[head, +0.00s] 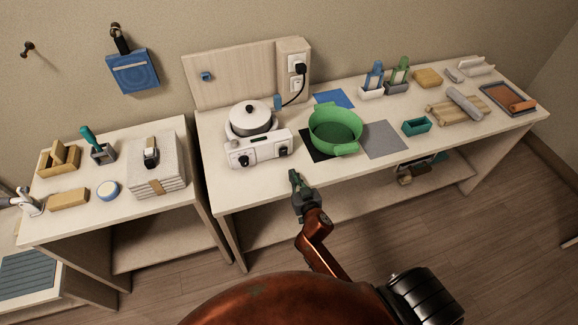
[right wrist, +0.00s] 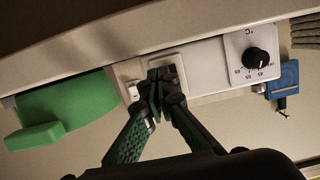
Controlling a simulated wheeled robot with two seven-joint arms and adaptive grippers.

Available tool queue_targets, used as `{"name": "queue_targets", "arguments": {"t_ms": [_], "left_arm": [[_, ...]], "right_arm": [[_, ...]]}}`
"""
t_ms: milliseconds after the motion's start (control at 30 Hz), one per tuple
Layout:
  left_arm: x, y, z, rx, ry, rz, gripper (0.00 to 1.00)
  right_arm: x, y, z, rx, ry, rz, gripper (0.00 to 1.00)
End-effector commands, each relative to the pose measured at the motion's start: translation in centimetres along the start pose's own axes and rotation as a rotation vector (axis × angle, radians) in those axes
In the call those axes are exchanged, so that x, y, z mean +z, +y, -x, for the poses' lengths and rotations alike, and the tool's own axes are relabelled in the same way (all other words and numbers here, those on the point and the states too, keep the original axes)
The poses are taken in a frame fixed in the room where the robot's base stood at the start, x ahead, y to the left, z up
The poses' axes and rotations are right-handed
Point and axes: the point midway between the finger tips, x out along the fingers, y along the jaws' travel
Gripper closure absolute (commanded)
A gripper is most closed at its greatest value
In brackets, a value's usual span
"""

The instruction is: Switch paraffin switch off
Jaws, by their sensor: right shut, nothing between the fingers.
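The white paraffin warmer (head: 262,150) stands at the left part of the long table with a lidded pot (head: 249,117) on it. Its front has dark knobs and a small display. In the right wrist view the closed fingertips (right wrist: 157,82) overlap a pale square part (right wrist: 164,62) at the panel's end; contact cannot be told. A dial knob (right wrist: 257,60) shows to its right. The switch and its position cannot be made out. My left gripper is not in view.
A green basin (head: 335,130) stands right of the warmer, and it fills the left of the right wrist view (right wrist: 65,110). A power outlet (head: 297,65) with a black plug is behind. Folded towels (head: 158,175) lie on the left table.

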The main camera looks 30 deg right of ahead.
Motion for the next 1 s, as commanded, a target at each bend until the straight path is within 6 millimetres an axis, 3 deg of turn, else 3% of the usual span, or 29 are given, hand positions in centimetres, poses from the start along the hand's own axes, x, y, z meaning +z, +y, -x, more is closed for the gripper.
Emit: {"name": "queue_targets", "arguments": {"t_ms": [200,400,1000], "left_arm": [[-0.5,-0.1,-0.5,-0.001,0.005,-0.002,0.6],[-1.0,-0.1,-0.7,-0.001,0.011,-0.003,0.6],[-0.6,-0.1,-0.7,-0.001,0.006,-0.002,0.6]], "right_arm": [[1.1,-0.7,4.0,-0.011,0.001,-0.002,1.0],[1.4,-0.7,5.8,-0.01,0.002,0.0,1.0],[1.5,-0.5,6.2,-0.008,0.002,0.001,1.0]]}}
